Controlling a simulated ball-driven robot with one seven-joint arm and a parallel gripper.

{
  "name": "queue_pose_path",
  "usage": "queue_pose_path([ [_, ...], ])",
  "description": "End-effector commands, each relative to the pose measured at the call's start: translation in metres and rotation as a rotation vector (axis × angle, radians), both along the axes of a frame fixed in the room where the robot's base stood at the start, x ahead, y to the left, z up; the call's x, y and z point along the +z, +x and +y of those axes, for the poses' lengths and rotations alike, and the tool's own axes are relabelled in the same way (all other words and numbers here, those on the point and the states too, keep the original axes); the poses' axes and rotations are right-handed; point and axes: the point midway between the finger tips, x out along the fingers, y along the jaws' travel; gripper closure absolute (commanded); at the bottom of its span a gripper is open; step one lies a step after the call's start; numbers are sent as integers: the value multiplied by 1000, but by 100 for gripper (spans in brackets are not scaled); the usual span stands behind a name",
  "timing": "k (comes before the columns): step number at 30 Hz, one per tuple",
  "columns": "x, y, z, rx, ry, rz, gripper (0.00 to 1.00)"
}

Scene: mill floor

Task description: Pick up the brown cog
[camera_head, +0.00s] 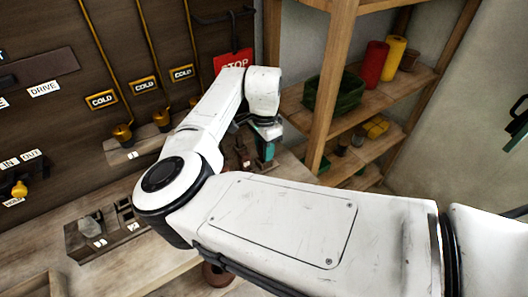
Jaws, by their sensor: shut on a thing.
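My gripper (265,147) is at the end of my white arm, low over the bench near its right end. It is seen small and from behind, with dark and teal parts. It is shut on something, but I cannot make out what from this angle. I cannot pick out a brown cog with certainty. A small reddish-brown thing (243,157) stands just left of my gripper, and its shape is too small to tell. A round brown thing (216,274) shows below my forearm, partly covered by it.
A wooden shelf (322,110) to the right holds a green crate (336,92), red (374,64) and yellow (393,58) rolls. A numbered tray (88,238) sits on the bench at left. The dark wall panel with COLD levers (144,86) rises behind. My arm hides much of the bench.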

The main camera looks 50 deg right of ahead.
Motion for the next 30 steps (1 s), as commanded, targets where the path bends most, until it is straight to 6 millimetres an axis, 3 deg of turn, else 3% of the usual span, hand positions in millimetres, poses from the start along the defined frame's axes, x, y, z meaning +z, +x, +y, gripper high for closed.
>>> queue_pose_path([
  [6, 0, 0, 0, 0, 0, 0, 100],
  [17, 4, 0, 0, 0, -1, -1, 100],
  [24, 31, 1, -1, -1, -4, -2, 100],
  [30, 70, -31, 11, -4, -6, -5, 100],
])
